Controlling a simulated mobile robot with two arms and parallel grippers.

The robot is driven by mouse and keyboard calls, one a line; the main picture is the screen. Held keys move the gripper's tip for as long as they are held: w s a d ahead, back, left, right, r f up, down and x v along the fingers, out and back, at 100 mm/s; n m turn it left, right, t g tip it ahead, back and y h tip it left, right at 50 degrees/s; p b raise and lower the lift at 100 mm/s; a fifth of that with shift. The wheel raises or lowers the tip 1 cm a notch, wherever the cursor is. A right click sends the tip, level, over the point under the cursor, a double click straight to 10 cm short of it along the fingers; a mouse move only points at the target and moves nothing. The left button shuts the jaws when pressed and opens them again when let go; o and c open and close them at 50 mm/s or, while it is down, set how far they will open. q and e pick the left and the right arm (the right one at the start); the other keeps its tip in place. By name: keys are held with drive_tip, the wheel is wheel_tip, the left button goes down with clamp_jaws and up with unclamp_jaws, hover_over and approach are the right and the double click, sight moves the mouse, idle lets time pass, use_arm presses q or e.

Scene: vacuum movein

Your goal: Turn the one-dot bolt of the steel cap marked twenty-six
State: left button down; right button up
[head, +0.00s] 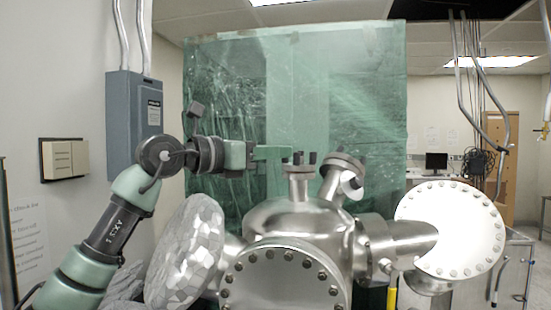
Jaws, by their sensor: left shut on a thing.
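A steel vacuum chamber (295,220) fills the lower middle of the head view. A short upright port on it carries a small steel cap (298,169), with dark bolts (312,158) standing up from its rim. My left gripper (288,153) reaches in from the left, level with these bolts. Its green fingers are shut on the leftmost bolt at the cap's near-left edge, and they hide part of it. No number on the cap and no dots on the bolts can be read at this size. My right gripper is out of view.
A tilted port (346,165) stands close right of the cap. A large bolted flange (452,230) is at right, and a faceted foil-like disc (186,255) at left. A green translucent curtain (225,90) hangs behind. The space above the cap is clear.

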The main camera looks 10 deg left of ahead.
use_arm(q)
drive_tip(key=c, duration=1.4)
unclamp_jaws()
drive_tip(key=shift+c, duration=0.2)
drive_tip(key=b+v, duration=0.3)
drive_tip(key=v, duration=0.4)
drive_tip(key=shift+s+a, duration=0.25)
